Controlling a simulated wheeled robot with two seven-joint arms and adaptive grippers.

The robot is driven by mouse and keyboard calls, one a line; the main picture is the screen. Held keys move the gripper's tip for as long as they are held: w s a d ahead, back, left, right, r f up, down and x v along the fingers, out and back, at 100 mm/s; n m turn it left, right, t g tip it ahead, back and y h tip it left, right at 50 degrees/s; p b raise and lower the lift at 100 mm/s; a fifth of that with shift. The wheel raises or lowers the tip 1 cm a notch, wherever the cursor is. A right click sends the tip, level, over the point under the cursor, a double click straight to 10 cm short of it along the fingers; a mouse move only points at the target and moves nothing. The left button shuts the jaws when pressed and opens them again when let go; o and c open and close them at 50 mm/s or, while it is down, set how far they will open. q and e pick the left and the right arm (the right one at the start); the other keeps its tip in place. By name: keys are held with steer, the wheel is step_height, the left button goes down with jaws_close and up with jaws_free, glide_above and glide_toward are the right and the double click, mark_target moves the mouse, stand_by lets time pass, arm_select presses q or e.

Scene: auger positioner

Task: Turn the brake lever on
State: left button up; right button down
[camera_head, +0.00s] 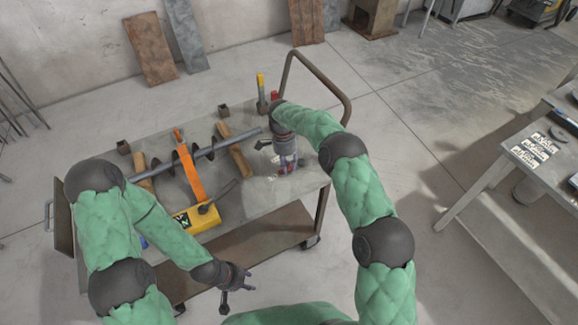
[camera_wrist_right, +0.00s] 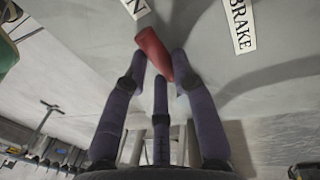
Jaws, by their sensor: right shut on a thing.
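The brake lever's red handle (camera_wrist_right: 153,52) lies between the fingertips of my right gripper (camera_wrist_right: 162,75) in the right wrist view. The gripper is shut on it, with a finger on either side. A "BRAKE" label (camera_wrist_right: 241,24) is on the grey surface to the right of the handle, and a partly cut-off label ending in "N" (camera_wrist_right: 136,8) is just above the handle. In the head view my right gripper (camera_head: 286,165) points down at the cart's right end and mostly hides the lever. My left gripper (camera_head: 238,287) is open and empty, in front of the cart.
The cart top (camera_head: 265,190) carries an auger (camera_head: 215,147), an orange bar (camera_head: 190,172) and a yellow box (camera_head: 196,219). A bent cart handle (camera_head: 320,66) rises behind my right arm. A grey workbench (camera_head: 540,180) stands at the right, with open floor between.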

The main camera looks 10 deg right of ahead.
steer(key=shift+w, duration=0.1)
stand_by(0.5)
steer(key=c, duration=1)
jaws_free()
step_height(320, 180, up, 12)
steer(key=w, duration=0.2)
steer(key=shift+w+a+f, duration=0.15)
steer(key=shift+a, duration=0.25)
